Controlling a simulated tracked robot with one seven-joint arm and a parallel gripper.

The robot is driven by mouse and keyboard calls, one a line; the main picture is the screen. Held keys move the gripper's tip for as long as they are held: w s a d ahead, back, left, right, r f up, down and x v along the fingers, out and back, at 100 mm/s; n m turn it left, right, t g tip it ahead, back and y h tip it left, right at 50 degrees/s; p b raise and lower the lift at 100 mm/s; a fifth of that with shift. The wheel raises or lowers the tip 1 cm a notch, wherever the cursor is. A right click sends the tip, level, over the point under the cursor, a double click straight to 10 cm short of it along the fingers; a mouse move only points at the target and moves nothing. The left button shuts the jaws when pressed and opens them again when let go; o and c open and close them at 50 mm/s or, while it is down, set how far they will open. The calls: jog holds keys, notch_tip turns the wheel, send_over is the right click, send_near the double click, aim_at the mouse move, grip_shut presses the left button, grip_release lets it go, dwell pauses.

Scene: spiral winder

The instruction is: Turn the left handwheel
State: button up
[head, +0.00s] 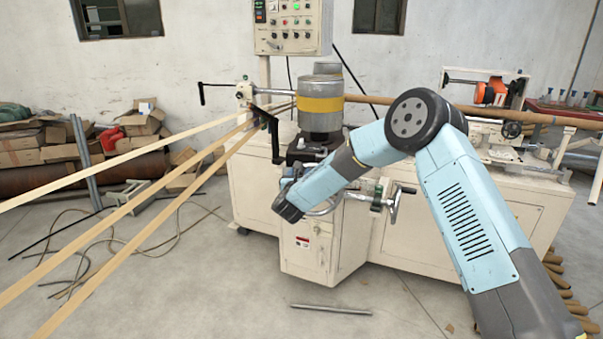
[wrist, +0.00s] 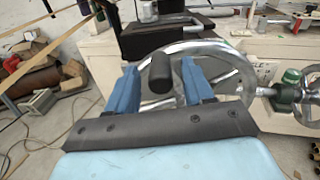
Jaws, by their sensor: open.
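The left handwheel (wrist: 222,55) is a large bright metal wheel with spokes, filling the middle of the wrist view. In the head view its rim (head: 328,207) shows only in part, behind my arm. A black cylindrical handle (wrist: 159,74) stands out from the wheel toward the wrist camera. My gripper (wrist: 160,70) is open, with one blue finger on each side of the handle. A gap shows on both sides, so the fingers do not appear to clamp it. In the head view my arm hides most of the gripper.
A second metal handwheel (head: 394,204) stands to the right, by a green fitting (head: 377,197). The cream machine cabinet (head: 312,255) is behind the wheels. Strips of tan material (head: 120,210) run to the machine from the left. A metal bar (head: 331,309) lies on the floor.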

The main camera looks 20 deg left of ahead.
jog(key=shift+w+a, duration=0.2)
jog(key=shift+w, duration=0.95)
jog(key=shift+c, duration=0.2)
grip_shut()
